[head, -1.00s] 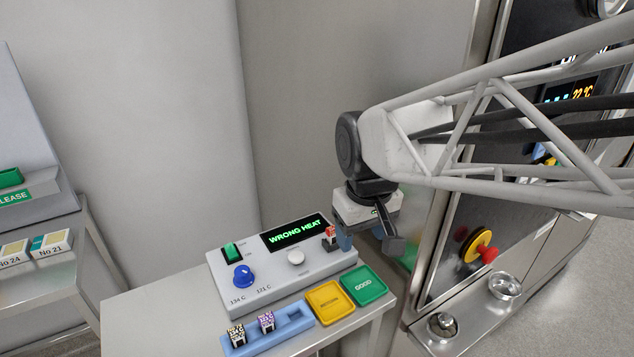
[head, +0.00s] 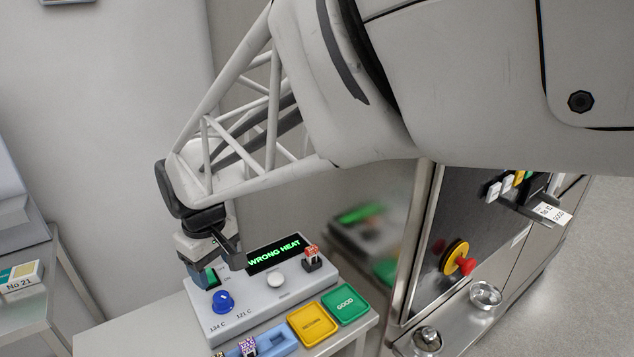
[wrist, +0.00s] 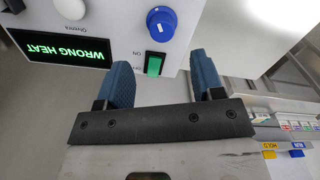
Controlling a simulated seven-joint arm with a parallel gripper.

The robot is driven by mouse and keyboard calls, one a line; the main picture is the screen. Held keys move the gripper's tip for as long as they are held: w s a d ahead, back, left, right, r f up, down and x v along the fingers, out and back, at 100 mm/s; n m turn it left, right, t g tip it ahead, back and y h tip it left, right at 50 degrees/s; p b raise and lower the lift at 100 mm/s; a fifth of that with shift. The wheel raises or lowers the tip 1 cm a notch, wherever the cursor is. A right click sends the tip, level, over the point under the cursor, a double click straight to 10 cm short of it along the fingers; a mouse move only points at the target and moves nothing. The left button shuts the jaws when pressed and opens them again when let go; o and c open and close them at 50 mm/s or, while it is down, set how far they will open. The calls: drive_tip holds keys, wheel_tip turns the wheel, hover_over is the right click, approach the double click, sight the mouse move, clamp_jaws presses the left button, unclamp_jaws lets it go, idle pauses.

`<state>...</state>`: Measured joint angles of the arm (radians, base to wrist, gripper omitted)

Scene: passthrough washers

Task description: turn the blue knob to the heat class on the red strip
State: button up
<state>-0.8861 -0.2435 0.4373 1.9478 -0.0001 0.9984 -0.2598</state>
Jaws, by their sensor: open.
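The blue knob (head: 222,301) is on the front left of a grey tester box, near the printed marks 134 C (head: 218,328) and 121 C (head: 243,315). It also shows in the wrist view (wrist: 161,22) with a small white mark; I cannot tell which heat class it points to. The red strip (head: 312,253) stands in a dark holder at the box's right; its print is too small to read. The display (head: 274,254) reads WRONG HEAT. My gripper (wrist: 163,78) is open and empty, behind the knob near the green switch (wrist: 154,64), apart from the knob.
A white button (head: 275,279) sits right of the knob. In front are a blue rack (head: 283,343) with patterned strips, a yellow tray (head: 312,324) and a green GOOD tray (head: 346,304). A steel machine with a red-and-yellow knob (head: 458,260) stands at the right.

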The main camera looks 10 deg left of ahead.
sight(220, 295)
drive_tip(key=shift+s+a, duration=0.1)
drive_tip(key=shift+a, duration=0.1)
drive_tip(key=shift+f, duration=0.15)
drive_tip(key=shift+f, duration=3.8)
drive_tip(key=c, duration=0.9)
